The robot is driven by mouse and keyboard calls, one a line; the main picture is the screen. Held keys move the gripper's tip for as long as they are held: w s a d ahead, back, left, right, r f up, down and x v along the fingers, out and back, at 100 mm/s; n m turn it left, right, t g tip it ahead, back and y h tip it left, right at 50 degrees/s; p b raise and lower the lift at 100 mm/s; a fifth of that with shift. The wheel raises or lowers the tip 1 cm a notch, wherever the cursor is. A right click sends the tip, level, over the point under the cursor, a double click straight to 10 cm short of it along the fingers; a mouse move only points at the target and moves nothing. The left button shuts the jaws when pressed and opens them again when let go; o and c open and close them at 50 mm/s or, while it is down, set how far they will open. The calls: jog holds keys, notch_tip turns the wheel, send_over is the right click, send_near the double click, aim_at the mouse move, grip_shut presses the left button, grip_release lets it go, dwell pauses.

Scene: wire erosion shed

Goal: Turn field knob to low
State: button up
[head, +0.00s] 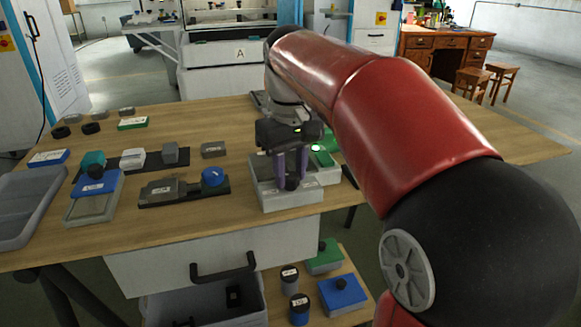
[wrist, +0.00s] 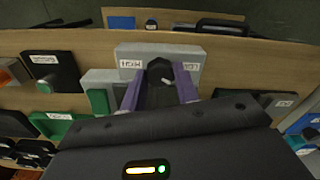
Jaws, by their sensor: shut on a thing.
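The field knob (wrist: 160,73) is a dark, faceted knob on a light grey box. It also shows in the head view (head: 292,184), low between my fingers. In the wrist view a label that seems to read HIGH (wrist: 131,63) is left of the knob, upside down. A small white label (wrist: 192,66) is to its right, too small to read. My gripper (head: 291,180) points down over the grey box (head: 270,198), its two purple fingers shut on the knob from both sides. The knob's pointer direction cannot be made out.
A green part (head: 322,157) sits close behind the box. A grey tray (head: 30,207) is at far left. A drawer handle (head: 222,267) is below the front edge.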

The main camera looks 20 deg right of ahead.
aim_at(290, 175)
jog(key=o, duration=1)
jog(key=shift+c, duration=0.2)
notch_tip(290, 175, up, 8)
jog(key=shift+f+p, duration=0.1)
jog(key=shift+p, duration=0.25)
jog(key=s+f+m+t, duration=0.3)
jog(key=s+f+t, duration=0.2)
jog(key=s+f, duration=1.1)
notch_tip(290, 175, down, 2)
jog(key=shift+s+d+f+t, duration=0.15)
jog(key=shift+s+f+t, duration=0.05)
jog(key=shift+f+t, duration=0.1)
